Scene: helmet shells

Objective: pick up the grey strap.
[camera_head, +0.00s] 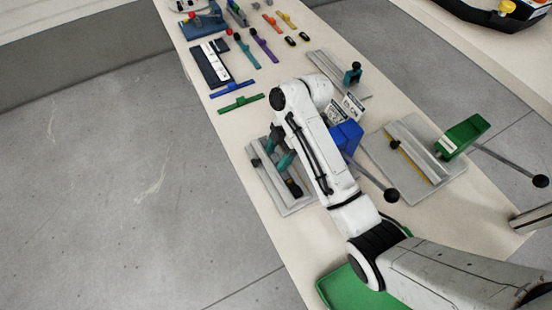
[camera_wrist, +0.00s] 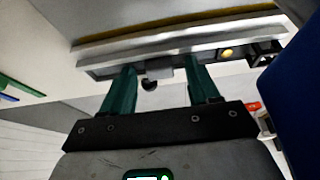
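My gripper (camera_wrist: 161,72) is open in the wrist view, its two teal fingers wide apart in front of a metal rail fixture (camera_wrist: 180,45). A small grey block with a dark knob (camera_wrist: 149,84) shows between the fingers, apart from both. In the head view my gripper (camera_head: 282,152) is partly hidden by my arm and is low over the fixture with the metal bar (camera_head: 268,188). I cannot single out a grey strap for sure; a small greyish strip (camera_head: 237,14) lies at the far end of the bench, and my arm hides part of the fixture.
A blue block (camera_head: 346,136) stands just right of my arm. A green-handled press (camera_head: 462,136) with a long lever is further right. Coloured straps, including a purple one (camera_head: 264,46) and a green one (camera_head: 241,103), lie farther up the bench. A green tray (camera_head: 340,290) is at the near edge.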

